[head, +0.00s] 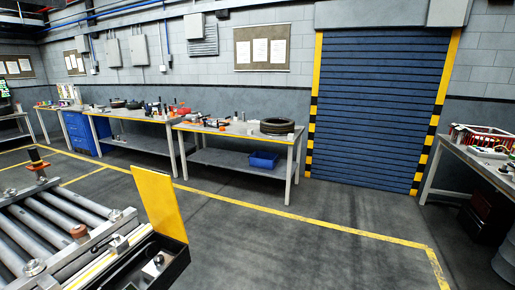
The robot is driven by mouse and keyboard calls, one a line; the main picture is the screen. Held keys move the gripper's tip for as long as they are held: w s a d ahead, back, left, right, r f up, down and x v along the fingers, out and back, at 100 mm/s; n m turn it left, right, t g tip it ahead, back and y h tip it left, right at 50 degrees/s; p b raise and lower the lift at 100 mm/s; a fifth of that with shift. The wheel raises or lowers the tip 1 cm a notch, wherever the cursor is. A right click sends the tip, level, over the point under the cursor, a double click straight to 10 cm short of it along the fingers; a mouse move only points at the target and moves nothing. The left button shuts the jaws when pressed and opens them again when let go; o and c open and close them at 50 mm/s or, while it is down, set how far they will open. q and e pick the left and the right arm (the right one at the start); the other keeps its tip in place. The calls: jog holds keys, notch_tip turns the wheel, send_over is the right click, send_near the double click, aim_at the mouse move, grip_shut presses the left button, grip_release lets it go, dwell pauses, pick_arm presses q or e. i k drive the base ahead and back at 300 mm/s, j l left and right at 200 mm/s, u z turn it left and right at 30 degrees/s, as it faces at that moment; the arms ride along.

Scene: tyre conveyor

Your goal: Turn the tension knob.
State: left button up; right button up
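A conveyor with grey metal rollers (45,225) fills the lower left. At its near right corner is a black box (175,268) with its yellow lid (160,200) standing open. Inside the box is a small rounded, knob-like metal part (155,262) on a light plate. I cannot tell for certain whether it is the tension knob. A reddish-brown round part (79,232) sits on the conveyor's side rail. A black post on an orange base (37,168) stands at the conveyor's far side. Neither of my grippers is in view.
Workbenches with tools line the back wall; one bears a black tyre (277,126), with a blue bin (263,160) on its lower shelf. A blue shutter door (375,100) is behind. A table (475,160) stands at the right. The middle floor is clear.

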aim_at(159, 260)
jog(key=i+l+u, duration=0.15)
jog(key=i+u, duration=0.2)
jog(key=i+l+u, duration=0.2)
jog(key=u, duration=0.15)
jog(key=i+l+u, duration=0.35)
jog(key=l+u, duration=0.35)
jog(key=i+l+u, duration=0.3)
jog(key=l, duration=0.2)
jog(key=l+u, duration=0.7)
jog(key=l, duration=0.15)
jog(key=l+u, duration=0.35)
jog(key=l, duration=0.15)
